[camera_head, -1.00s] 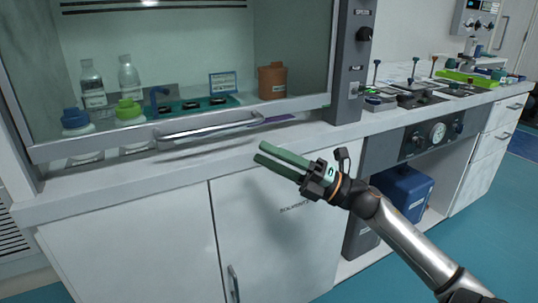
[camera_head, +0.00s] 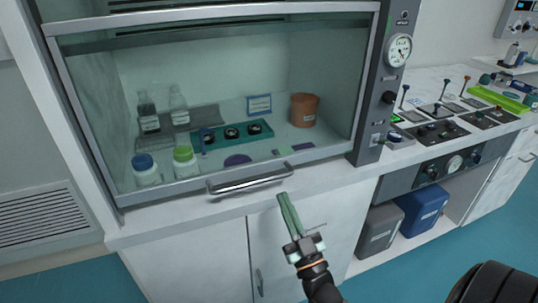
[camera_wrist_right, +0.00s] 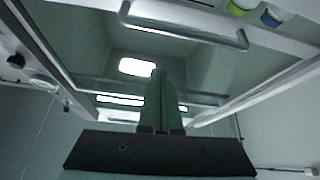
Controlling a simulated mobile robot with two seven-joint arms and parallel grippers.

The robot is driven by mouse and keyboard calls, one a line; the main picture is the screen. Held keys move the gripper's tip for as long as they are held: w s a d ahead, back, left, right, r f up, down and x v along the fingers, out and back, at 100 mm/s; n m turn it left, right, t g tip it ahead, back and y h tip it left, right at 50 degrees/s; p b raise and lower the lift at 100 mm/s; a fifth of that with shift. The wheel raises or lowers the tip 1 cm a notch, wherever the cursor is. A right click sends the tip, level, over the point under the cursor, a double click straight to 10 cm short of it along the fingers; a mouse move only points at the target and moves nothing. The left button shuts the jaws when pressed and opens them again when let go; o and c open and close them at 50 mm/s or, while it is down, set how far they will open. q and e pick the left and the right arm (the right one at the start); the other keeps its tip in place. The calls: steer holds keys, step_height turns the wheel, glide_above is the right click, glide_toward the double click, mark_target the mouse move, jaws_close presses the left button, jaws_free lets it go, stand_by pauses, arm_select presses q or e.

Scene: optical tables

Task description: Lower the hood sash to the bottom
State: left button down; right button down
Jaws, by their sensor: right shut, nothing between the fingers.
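The hood sash (camera_head: 236,176) is a clear pane in a metal frame on the fume hood. Its bottom rail lies close along the worktop's front edge; I cannot tell if it touches. The bar handle (camera_head: 250,184) is on the rail and also shows in the wrist view (camera_wrist_right: 183,28). My right gripper (camera_head: 283,197) points up with its green fingers together and empty, apart from the handle and just below its right end. The shut fingers also show in the wrist view (camera_wrist_right: 161,74). My left gripper is not in view.
Behind the glass are bottles with a blue cap (camera_head: 147,170) and a green cap (camera_head: 186,163), a teal tray (camera_head: 220,141) and a brown pot (camera_head: 304,109). A post with a gauge (camera_head: 398,50) stands right of the hood. White cupboards lie below the worktop.

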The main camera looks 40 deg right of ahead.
mark_target(269, 178)
steer(key=w, duration=0.2)
steer(key=w+r+m+p, duration=0.1)
steer(key=w, duration=0.2)
steer(key=w+d+m+h, duration=0.1)
steer(key=w, duration=0.2)
steer(key=shift+r+g, duration=0.3)
steer(key=shift+r, duration=0.05)
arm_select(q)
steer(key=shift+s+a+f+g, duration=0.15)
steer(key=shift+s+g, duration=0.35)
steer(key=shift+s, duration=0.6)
arm_select(e)
steer(key=shift+s+a+f, duration=0.1)
steer(key=shift+f, duration=0.3)
